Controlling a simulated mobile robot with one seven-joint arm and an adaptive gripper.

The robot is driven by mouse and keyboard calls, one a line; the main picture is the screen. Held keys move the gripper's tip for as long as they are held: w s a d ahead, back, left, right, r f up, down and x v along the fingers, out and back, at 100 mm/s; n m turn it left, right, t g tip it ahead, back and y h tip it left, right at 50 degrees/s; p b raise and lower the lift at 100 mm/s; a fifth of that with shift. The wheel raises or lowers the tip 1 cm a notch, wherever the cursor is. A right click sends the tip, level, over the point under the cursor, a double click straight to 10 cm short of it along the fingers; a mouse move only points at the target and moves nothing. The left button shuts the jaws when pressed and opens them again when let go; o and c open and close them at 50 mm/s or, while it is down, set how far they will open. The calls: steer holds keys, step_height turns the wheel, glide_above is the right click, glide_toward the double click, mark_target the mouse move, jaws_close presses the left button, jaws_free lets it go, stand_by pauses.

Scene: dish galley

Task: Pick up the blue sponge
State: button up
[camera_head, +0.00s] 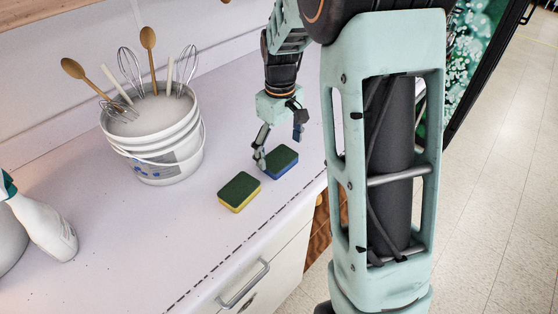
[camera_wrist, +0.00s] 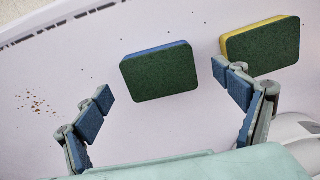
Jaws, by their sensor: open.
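The blue sponge (camera_head: 283,163) lies flat on the counter with its dark green scouring side up and a blue body below. In the wrist view the blue sponge (camera_wrist: 159,72) is ahead of and between my fingers, with a blue strip along its edge. My gripper (camera_head: 278,140) is open and empty, above and close to the blue sponge in the head view. In the wrist view my gripper (camera_wrist: 165,92) has its two fingers spread wide, the right one overlapping the corner of the yellow sponge in the picture. I cannot tell whether any finger touches a sponge.
A yellow sponge (camera_head: 239,191) with a green top lies beside the blue one; it also shows in the wrist view (camera_wrist: 262,42). A white bucket (camera_head: 165,150) of whisks and spoons stands to the left. A spray bottle (camera_head: 45,225) is farther left. The counter's edge is near the sponges.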

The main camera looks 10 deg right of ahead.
steer(key=shift+f, duration=1.35)
steer(key=c, duration=0.8)
steer(key=shift+r, duration=0.1)
steer(key=shift+r+p, duration=0.7)
steer(key=shift+r, duration=0.15)
steer(key=s+d+r+p, duration=0.1)
steer(key=s+r+p, duration=0.5)
steer(key=s+r, duration=0.5)
steer(key=s, duration=0.3)
steer(key=shift+d+r, duration=0.1)
steer(key=shift+c, duration=0.2)
